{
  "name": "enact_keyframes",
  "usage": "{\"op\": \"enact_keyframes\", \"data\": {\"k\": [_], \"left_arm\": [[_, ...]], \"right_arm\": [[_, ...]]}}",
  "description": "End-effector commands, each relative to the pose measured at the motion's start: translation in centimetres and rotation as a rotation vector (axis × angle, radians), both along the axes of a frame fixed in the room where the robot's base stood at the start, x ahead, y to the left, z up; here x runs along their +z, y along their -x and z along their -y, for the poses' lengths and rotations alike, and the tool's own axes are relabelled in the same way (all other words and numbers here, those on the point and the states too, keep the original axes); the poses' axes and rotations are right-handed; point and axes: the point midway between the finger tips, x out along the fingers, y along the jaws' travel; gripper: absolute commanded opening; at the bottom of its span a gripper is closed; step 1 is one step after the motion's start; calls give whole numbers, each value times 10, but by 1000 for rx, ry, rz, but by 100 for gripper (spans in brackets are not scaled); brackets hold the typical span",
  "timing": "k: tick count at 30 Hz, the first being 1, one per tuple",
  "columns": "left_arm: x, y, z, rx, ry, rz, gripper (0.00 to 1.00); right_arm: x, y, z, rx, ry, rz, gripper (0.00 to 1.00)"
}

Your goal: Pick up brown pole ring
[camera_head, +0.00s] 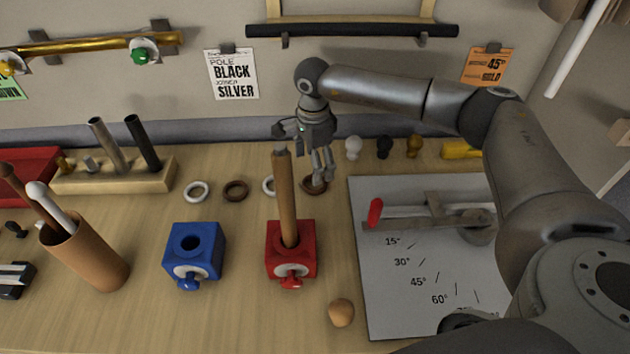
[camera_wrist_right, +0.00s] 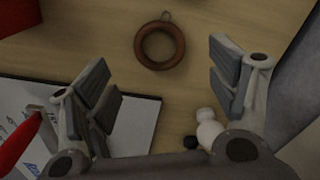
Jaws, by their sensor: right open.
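My left gripper is not in view.
A brown pole (camera_head: 285,200) stands in a red clamp block (camera_head: 277,238) close left of my right gripper. A blue block (camera_head: 183,250) stands farther left. White (camera_head: 354,148), black (camera_head: 384,147) and gold (camera_head: 414,146) knobs stand behind right. An angle board (camera_head: 385,285) lies right.

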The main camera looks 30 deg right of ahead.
Motion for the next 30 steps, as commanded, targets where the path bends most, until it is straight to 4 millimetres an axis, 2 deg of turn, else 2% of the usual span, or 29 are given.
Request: {"op": "enact_keyframes", "data": {"k": [5,10,15,23,30], "left_arm": [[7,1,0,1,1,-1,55],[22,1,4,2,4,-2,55],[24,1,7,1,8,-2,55],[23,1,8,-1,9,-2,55],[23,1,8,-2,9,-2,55]], "right_arm": [[-11,1,0,0,0,-1,79],[-35,2,0,1,0,-4,79],[-55,1,1,-1,0,0,79],[-59,1,1,0,-1,1,79],[-58,1,1,-1,-1,1,49]]}}
